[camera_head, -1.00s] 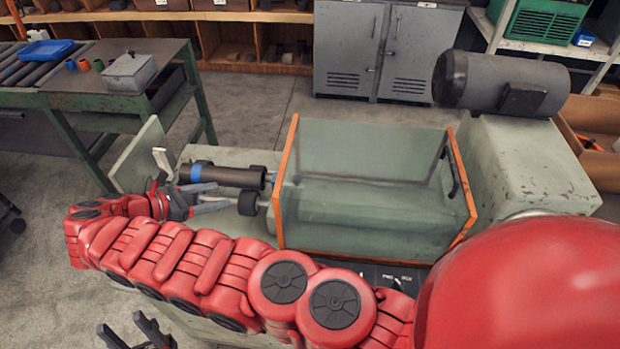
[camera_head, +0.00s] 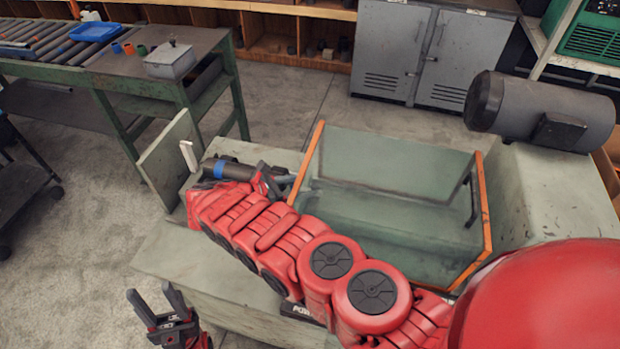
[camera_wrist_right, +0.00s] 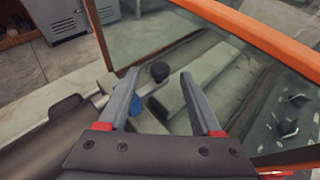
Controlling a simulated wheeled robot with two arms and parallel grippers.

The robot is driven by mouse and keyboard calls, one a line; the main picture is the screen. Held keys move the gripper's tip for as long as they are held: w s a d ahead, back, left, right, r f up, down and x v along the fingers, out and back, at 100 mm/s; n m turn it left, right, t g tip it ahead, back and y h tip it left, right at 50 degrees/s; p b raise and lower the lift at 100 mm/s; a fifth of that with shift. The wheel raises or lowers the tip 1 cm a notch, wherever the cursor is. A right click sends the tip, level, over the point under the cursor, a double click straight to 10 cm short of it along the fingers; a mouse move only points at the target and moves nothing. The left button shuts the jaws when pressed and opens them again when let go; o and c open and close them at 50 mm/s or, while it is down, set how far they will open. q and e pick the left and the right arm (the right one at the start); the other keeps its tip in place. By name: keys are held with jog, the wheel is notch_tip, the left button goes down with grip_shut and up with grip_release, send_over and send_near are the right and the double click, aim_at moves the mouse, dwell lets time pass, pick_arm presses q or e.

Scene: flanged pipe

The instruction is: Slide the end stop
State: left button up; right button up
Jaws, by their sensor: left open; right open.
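A dark pipe or rod with a blue band (camera_head: 229,170) lies on the grey-green machine bed, left of the clear guard. A small white upright piece (camera_head: 188,155) stands by its left end, in front of a pale upright plate (camera_head: 168,158); I cannot tell which part is the end stop. My right gripper (camera_head: 277,178) is by the pipe's right end, its arm hiding much of the bed. My left gripper (camera_head: 157,300) is open and empty, low at the left.
The orange-edged clear guard (camera_head: 312,160) stands just right of my right gripper. A grey motor (camera_head: 540,110) sits behind at the right. A green bench (camera_head: 125,65) with a grey box (camera_head: 172,60) stands back left. The floor (camera_head: 90,250) at left is clear.

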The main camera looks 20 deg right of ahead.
jog(key=shift+x, duration=1.7)
jog(key=shift+c, duration=0.2)
grip_shut()
jog(key=shift+f, duration=0.1)
